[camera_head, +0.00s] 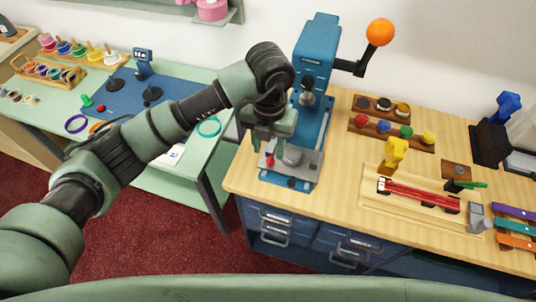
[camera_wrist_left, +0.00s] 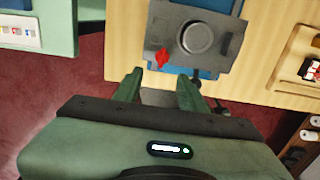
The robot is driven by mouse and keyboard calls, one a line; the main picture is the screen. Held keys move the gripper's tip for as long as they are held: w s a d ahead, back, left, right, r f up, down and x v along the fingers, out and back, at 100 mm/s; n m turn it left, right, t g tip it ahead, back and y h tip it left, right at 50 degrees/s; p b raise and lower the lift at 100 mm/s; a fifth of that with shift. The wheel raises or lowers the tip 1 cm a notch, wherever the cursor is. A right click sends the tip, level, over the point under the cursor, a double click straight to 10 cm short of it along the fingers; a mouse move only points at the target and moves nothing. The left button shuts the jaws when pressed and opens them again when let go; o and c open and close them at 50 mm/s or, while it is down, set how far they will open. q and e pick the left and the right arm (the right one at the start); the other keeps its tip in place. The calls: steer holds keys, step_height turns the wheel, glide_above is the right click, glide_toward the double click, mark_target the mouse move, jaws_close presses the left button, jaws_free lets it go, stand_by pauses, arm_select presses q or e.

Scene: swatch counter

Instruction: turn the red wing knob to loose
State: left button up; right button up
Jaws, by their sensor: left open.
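The red wing knob (camera_head: 270,161) is small and sits at the front left of the grey plate (camera_head: 304,168) on the blue press (camera_head: 316,70). In the left wrist view the red wing knob (camera_wrist_left: 162,58) stands beside a round grey disc (camera_wrist_left: 197,37) on the plate. My left gripper (camera_head: 268,148) is over the knob in the head view. In the wrist view its two fingers (camera_wrist_left: 158,84) are open, spread apart just short of the knob, with nothing between them. I cannot tell whether a finger touches the plate. My right gripper is not in view.
The press stands on a wooden counter (camera_head: 340,195) with a lever ending in an orange ball (camera_head: 380,32). Right of it are racks of coloured knobs (camera_head: 392,128), a yellow clamp (camera_head: 394,153) and a red-railed fixture (camera_head: 418,194). A green table (camera_head: 160,185) is at left.

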mark_target(269, 163)
arm_select(q)
step_height(269, 163, down, 6)
steer(key=shift+f+p, duration=0.1)
steer(key=shift+p, duration=0.6)
jaws_close()
